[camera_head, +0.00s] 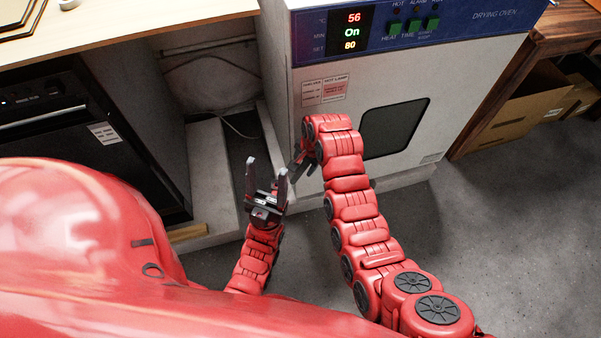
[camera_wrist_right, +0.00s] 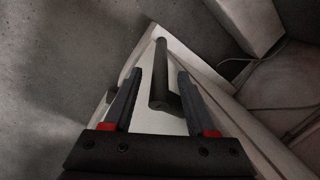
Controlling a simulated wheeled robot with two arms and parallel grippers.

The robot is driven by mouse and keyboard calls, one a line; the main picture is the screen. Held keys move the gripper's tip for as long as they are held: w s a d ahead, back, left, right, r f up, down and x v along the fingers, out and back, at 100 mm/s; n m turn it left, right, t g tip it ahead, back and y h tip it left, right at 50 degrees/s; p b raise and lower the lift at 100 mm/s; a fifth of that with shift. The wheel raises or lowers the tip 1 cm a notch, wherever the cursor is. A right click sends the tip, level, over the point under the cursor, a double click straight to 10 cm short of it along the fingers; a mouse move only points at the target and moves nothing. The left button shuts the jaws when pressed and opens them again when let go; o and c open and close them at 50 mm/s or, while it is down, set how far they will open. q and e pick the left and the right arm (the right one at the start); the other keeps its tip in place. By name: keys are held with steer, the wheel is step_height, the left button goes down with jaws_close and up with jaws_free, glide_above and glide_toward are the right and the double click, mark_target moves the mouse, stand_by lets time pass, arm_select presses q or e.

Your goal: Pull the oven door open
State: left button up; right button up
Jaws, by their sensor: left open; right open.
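The drying oven (camera_head: 310,70) is a white cabinet with a blue control panel. Its white door (camera_head: 400,160) has a dark window and looks shut. The dark bar handle (camera_wrist_right: 161,75) shows in the right wrist view, lying between the two spread fingers of my right gripper (camera_wrist_right: 159,74). The fingers appear apart from the bar on both sides. In the head view my right gripper (camera_head: 301,164) is at the door's left side, and my arm hides the handle there. My left gripper (camera_head: 266,168) is open and empty, just left of my right gripper, in front of the oven's lower left.
A wooden counter (camera_head: 130,25) and a black appliance (camera_head: 80,120) stand at left. A wooden shelf with cardboard boxes (camera_head: 535,105) stands at right. The grey floor (camera_head: 490,230) in front of the oven at right is clear.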

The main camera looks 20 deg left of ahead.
mark_target(300, 171)
steer(key=b+x, duration=0.1)
steer(key=x, duration=0.5)
steer(key=shift+w, duration=0.1)
jaws_close()
stand_by(1.3)
